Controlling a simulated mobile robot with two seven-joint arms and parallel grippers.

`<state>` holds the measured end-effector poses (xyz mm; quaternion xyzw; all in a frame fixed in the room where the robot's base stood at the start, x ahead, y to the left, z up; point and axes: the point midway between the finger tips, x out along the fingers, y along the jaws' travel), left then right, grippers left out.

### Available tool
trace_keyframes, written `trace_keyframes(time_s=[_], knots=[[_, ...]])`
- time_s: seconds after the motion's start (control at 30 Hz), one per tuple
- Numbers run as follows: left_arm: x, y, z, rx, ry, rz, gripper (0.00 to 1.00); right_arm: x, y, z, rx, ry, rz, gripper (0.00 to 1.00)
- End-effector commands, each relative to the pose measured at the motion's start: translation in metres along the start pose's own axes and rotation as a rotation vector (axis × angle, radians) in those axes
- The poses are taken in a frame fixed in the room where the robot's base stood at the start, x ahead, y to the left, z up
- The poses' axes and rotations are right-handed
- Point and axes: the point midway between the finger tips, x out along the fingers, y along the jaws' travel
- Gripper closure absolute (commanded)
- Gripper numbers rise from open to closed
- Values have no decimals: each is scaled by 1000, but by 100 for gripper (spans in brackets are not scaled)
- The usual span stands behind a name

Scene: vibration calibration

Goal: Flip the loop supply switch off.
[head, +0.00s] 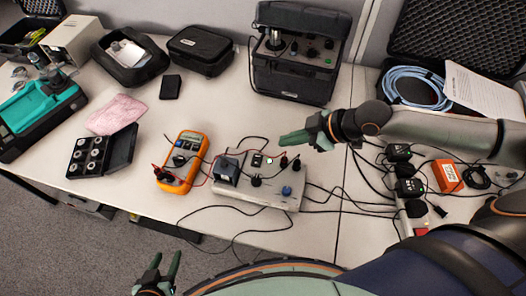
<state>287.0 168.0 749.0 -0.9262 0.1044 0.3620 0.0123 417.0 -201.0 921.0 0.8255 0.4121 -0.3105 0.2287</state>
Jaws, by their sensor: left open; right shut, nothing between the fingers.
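A pale grey box (232,194), which looks like the loop supply, sits on the table at the centre. It has a dark display block, a blue knob (287,190), black and red plugs with leads, and a small black part with a lit light (257,159) at its back edge. Which part is the switch, and its position, is too small to tell. My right gripper (282,141) comes in from the right, shut and empty, just behind and above the box's back right side. My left gripper (166,262) is open and empty at the bottom left, in front of the table.
An orange multimeter (180,160) lies left of the box, with leads running across. A black case instrument (300,60) stands behind. Power adapters (404,170) and loose cables crowd the right. A sensor tray (100,155) and pink cloth (115,114) lie left.

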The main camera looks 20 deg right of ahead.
Motion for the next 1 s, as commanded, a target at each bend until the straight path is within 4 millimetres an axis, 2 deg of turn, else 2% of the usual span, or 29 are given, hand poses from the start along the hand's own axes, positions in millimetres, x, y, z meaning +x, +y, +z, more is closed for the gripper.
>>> trace_keyframes(time_s=[0.17,0.57,0.6,0.8,1.0], knots=[[0,0,0,0,0,0,50,23,-1,-1,1,2,-2,100],[0,0,0,0,0,0,50,98,-1,-1,1,1,-2,100],[0,0,0,0,0,0,50,103,0,6,1,-3,-1,100],[1,0,2,0,0,0,50,119,0,24,1,-2,0,100],[2,0,2,0,0,0,50,124,0,28,-1,-1,0,100]])
